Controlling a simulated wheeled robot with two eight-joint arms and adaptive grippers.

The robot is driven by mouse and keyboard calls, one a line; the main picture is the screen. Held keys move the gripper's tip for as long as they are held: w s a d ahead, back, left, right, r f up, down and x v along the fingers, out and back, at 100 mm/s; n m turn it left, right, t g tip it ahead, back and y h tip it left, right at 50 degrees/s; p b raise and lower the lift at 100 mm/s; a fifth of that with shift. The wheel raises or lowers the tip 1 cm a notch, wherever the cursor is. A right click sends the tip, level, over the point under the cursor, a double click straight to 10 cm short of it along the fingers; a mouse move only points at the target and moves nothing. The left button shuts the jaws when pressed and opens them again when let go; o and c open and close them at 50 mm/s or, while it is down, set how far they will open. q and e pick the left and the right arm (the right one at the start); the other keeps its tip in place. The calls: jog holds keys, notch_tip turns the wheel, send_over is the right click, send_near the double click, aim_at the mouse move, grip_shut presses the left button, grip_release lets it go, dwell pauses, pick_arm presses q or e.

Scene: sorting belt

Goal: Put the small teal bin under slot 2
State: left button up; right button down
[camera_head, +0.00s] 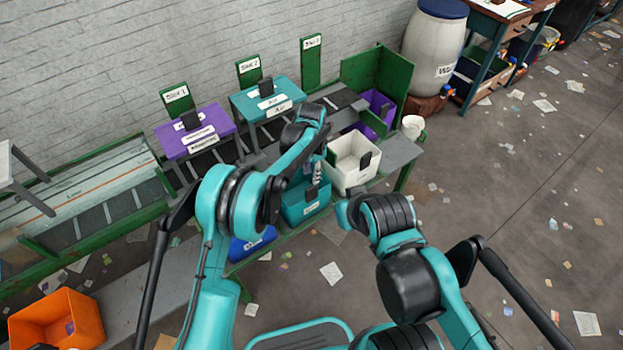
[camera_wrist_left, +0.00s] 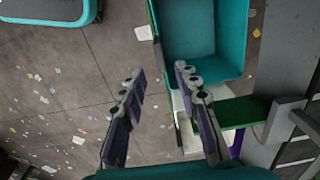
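The small teal bin (camera_head: 306,208) stands on the near ledge of the green bench, between a blue bin and a white bin. It is open-topped with a pale label on its front. In the left wrist view the teal bin (camera_wrist_left: 204,35) shows at the top, with its interior visible. My left gripper (camera_head: 317,172) is above the teal bin; its fingers (camera_wrist_left: 160,90) are spread, with nothing seen between them. One finger overlaps the bin's edge in the picture; contact cannot be told. The slot 2 sign (camera_head: 248,66) stands behind a teal-lidded box (camera_head: 262,97). My right gripper is not in view.
The white bin (camera_head: 345,172) and blue bin (camera_head: 250,246) flank the teal bin. A purple-lidded box (camera_head: 192,130) is at slot 1. A purple bin (camera_head: 378,108) stands by green panels at the right. An orange crate (camera_head: 60,318) is at lower left.

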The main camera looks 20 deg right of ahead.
pick_arm(q)
jog(key=s+a+r+n+t+h, duration=0.1)
jog(key=s+a+r+n+t, duration=0.15)
jog(key=a+r, duration=0.8)
jog(key=s+a+r+n+t, duration=0.1)
jog(key=s+a+r+n, duration=0.3)
jog(key=a+r, duration=0.65)
jog(key=s+a+n+t, duration=0.2)
jog(key=s+a+n, duration=0.1)
jog(key=s+a, duration=0.4)
jog(key=s+a+n+t+y, duration=0.1)
jog(key=s+a+n, duration=0.3)
jog(key=s+a, duration=0.3)
jog(key=s, duration=0.5)
jog(key=shift+s+a+f+t, duration=0.15)
jog(key=shift+a+f+t, duration=0.05)
jog(key=shift+f+t, duration=0.15)
jog(key=shift+a+n, duration=0.1)
jog(key=shift+n, duration=0.15)
